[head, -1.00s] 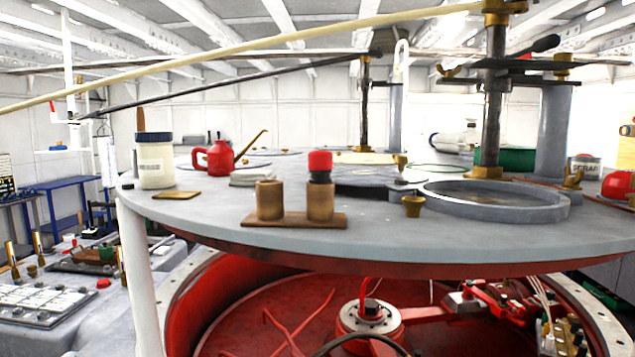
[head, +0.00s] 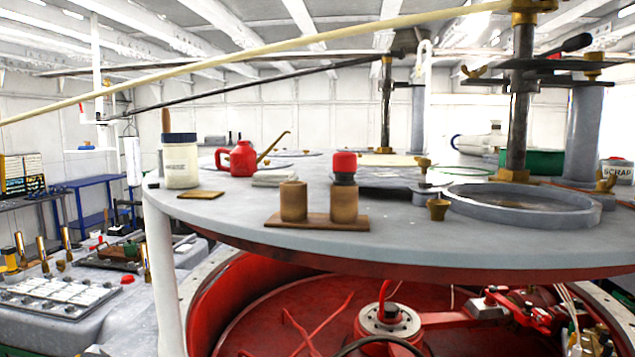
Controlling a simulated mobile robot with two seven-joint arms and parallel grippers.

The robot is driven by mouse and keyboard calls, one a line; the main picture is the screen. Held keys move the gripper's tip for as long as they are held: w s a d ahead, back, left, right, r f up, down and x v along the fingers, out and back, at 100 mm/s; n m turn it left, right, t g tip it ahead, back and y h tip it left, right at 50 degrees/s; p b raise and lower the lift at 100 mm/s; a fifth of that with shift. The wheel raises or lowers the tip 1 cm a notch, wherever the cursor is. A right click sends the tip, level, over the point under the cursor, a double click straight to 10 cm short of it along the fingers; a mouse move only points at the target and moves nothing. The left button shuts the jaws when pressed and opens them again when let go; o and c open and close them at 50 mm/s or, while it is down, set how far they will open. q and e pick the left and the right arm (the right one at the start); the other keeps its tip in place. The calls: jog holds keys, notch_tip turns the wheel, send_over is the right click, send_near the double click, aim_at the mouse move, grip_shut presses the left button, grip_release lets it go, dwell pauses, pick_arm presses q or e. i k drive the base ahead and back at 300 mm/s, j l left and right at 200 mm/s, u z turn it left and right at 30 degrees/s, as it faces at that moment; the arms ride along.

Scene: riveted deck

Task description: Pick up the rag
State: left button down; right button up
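A pale grey, flat folded item that looks like the rag (head: 273,179) lies on the round grey table top (head: 420,235), behind the two brown cylinders. It is small in the view, so I cannot be sure of its material. A red oil can (head: 238,160) with a brass spout stands just behind it to the left. Neither of my grippers shows in the head view.
A wooden block with two brown cylinders (head: 293,201), one red-capped, stands near the front edge. A white jar (head: 181,163) and a small brown plate (head: 201,195) are at left. A brass cup (head: 438,209) and grey ring (head: 522,205) are at right.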

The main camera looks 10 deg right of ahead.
aim_at(262, 179)
jog(key=j+z, duration=0.2)
jog(key=z, duration=0.85)
jog(key=k+j+z, duration=0.15)
jog(key=j+z, duration=0.25)
jog(key=k+j+z, duration=0.2)
jog(key=j+z, duration=0.2)
jog(key=k+j+z, duration=0.35)
jog(key=k+j, duration=0.8)
jog(key=k, duration=0.15)
